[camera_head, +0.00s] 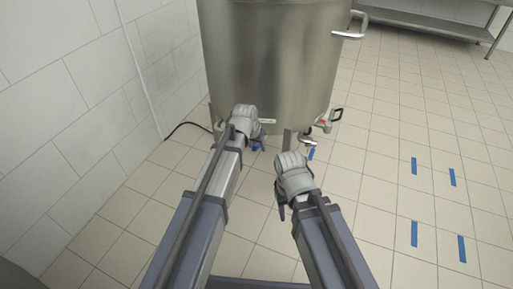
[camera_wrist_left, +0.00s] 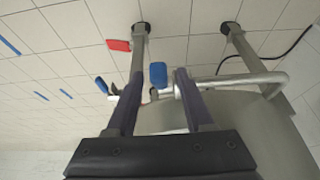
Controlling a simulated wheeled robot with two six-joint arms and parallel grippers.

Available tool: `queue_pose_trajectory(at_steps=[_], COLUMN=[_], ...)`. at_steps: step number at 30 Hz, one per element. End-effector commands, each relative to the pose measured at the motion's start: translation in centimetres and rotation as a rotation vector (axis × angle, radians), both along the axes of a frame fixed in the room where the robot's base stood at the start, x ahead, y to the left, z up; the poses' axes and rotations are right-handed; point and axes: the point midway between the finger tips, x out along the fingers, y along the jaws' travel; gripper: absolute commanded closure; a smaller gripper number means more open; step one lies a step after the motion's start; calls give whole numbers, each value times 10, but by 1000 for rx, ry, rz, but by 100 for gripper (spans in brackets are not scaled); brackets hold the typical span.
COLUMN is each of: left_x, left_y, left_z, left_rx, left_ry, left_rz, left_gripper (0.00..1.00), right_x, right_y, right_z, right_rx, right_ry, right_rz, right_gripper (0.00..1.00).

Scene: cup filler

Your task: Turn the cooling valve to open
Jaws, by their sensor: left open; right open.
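A large steel tank (camera_head: 270,55) stands ahead on legs. A blue valve handle (camera_wrist_left: 158,75), likely the cooling valve's, shows between my left gripper's (camera_wrist_left: 159,82) two fingers in the left wrist view. The fingers are spread apart, with a visible gap on each side of the handle. In the head view my left gripper (camera_head: 258,136) is low at the tank's front and largely hides that handle. My right gripper (camera_head: 281,207) is lower and nearer, away from the tank; its fingers are hard to make out.
A fitting with a red part (camera_head: 322,122) sits at the tank's lower right. A white wall (camera_head: 80,120) is left; tiled floor with blue tape (camera_head: 414,165) is clear on the right.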

Motion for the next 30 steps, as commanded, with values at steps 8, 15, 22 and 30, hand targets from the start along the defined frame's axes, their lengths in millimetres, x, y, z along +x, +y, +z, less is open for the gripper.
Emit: queue_pose_trajectory(at_steps=[8, 15, 22, 30], left_x=[0, 0, 0, 0], left_y=[0, 0, 0, 0], left_z=[1, 1, 1, 1], left_rx=[0, 0, 0, 0], left_ry=[0, 0, 0, 0], left_rz=[0, 0, 0, 0], left_gripper=[67, 94, 100, 100], right_x=[0, 0, 0, 0], right_y=[0, 0, 0, 0], right_z=[1, 1, 1, 1], right_rx=[0, 0, 0, 0], right_ry=[0, 0, 0, 0], right_rz=[0, 0, 0, 0], right_gripper=[50, 50, 50, 50])
